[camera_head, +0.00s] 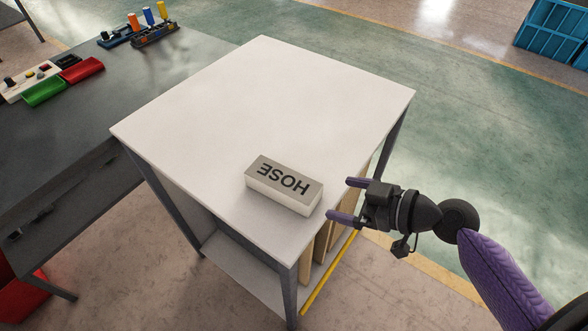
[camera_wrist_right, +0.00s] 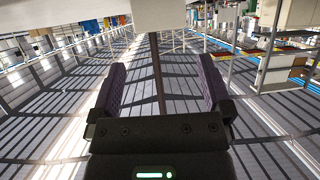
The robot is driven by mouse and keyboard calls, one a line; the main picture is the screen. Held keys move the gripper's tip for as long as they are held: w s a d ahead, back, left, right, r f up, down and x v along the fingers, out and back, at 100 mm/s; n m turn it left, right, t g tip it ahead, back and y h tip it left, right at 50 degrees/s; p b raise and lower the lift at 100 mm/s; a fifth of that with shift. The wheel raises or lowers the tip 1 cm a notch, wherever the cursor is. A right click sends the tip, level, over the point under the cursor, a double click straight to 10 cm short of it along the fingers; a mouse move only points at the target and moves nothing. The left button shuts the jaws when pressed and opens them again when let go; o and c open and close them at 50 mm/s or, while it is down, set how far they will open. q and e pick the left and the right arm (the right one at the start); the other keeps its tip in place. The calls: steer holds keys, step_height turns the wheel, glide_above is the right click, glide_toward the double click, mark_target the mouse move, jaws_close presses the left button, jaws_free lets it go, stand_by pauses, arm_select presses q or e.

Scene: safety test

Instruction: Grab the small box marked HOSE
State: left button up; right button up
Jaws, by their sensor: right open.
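The small box marked HOSE (camera_head: 284,185) lies flat near the front right part of the white table top (camera_head: 270,100). Its label reads upside down in the head view. My right gripper (camera_head: 341,199) is open and empty, just right of the box, with its fingers pointing at the box's right end and a small gap between. In the right wrist view the two fingers of my right gripper (camera_wrist_right: 158,80) are spread apart with nothing between them. A pale surface shows at the top of that view; I cannot tell whether it is the box or the table. My left gripper is not in view.
A dark workbench (camera_head: 60,150) on the left holds a green bin (camera_head: 44,91), a red bin (camera_head: 82,70) and coloured tools at the back. Blue crates (camera_head: 552,28) stand at the far right. Brown boards stand under the white table. The white top around the box is clear.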

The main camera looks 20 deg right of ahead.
mark_target(307, 190)
steer(key=x, duration=1)
steer(key=shift+w+a, duration=0.1)
steer(key=shift+r, duration=0.1)
steer(key=c, duration=1.1)
